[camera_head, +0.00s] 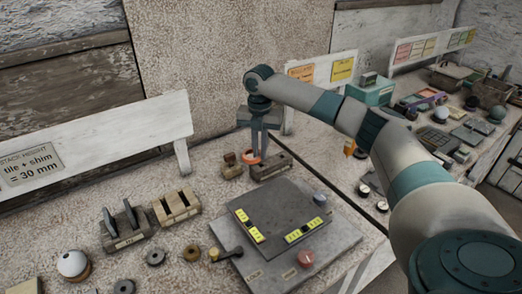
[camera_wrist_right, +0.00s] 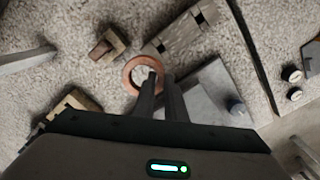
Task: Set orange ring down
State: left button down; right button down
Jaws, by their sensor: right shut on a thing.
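The orange ring (camera_head: 251,157) is at the tips of my right gripper (camera_head: 259,152), in front of the plaster wall near the back of the table. My right gripper points down and is shut on the ring's edge. In the right wrist view the orange ring (camera_wrist_right: 127,77) lies flat-on to the camera, with the two close fingers (camera_wrist_right: 162,88) over its right side. I cannot tell whether the ring touches the surface below. My left gripper is not in view.
A slotted grey block (camera_head: 272,166) and a small brown block (camera_head: 231,166) stand close by the ring. A dark panel (camera_head: 275,218) with yellow labels lies in front. Several loose rings lie at the front left, including a brown one (camera_head: 191,253).

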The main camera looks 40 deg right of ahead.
jog(key=s+a+m, duration=0.2)
jog(key=a+m, duration=0.2)
jog(key=a, duration=0.1)
jog(key=s+a+m, duration=0.3)
jog(key=a+m, duration=0.1)
jog(key=a, duration=0.1)
jog(key=s+a+m, duration=0.2)
jog(key=a+m, duration=0.2)
jog(key=a, duration=0.1)
jog(key=shift+s+a+r, duration=0.15)
jog(key=shift+s+r, duration=0.15)
jog(key=s+a+r+m, duration=0.1)
jog(key=s+a+m, duration=0.8)
jog(key=s+m, duration=0.4)
jog(key=shift+a+m, duration=0.3)
jog(key=shift+m, duration=0.2)
